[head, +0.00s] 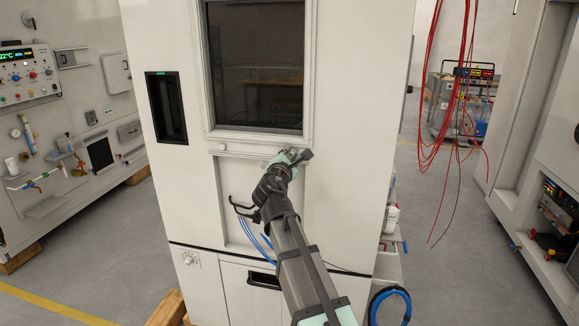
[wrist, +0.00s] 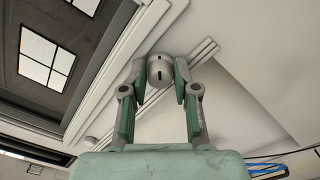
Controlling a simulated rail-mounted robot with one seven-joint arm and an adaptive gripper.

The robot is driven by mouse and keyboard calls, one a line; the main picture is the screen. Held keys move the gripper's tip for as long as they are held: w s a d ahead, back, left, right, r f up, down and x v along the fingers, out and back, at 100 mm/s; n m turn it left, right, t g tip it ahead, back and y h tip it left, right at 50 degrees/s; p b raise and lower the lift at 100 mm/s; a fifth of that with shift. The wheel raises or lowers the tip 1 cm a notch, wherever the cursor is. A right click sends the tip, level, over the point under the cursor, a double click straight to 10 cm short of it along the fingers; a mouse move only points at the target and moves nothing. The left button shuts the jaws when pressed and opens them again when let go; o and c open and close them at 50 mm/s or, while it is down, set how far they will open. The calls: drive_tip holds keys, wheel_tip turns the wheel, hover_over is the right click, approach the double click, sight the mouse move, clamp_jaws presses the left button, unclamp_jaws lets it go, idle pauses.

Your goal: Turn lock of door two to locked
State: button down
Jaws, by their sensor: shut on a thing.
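The lock is a round grey metal knob (wrist: 160,70) with dark slots in its face, at the lower right of the framed window (head: 255,65). In the wrist view, my gripper (wrist: 161,75) has its two green-and-grey fingers closed on either side of the knob. In the head view, my gripper (head: 289,160) reaches up to the lower right window corner and mostly hides the lock. The door (head: 330,60) around the window is white and looks shut. No marking of the locked position can be read.
A small round fitting (head: 222,147) sits below the window's left corner. A dark recessed panel (head: 167,107) is left of the window. A black hook-shaped handle (head: 241,207) and blue cables (head: 250,233) are close to my arm. Red cables (head: 445,100) hang at the right.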

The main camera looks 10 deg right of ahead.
drive_tip(key=m+b, duration=0.4)
drive_tip(key=shift+f+b, duration=0.2)
drive_tip(key=shift+b, duration=0.1)
drive_tip(key=m+b, duration=0.3)
drive_tip(key=shift+r+m, duration=0.1)
drive_tip(key=shift+m, duration=0.3)
drive_tip(key=shift+r+m, duration=0.1)
drive_tip(key=shift+m, duration=0.2)
drive_tip(key=c, duration=0.9)
unclamp_jaws()
drive_tip(key=shift+d, duration=0.1)
drive_tip(key=v, duration=1.2)
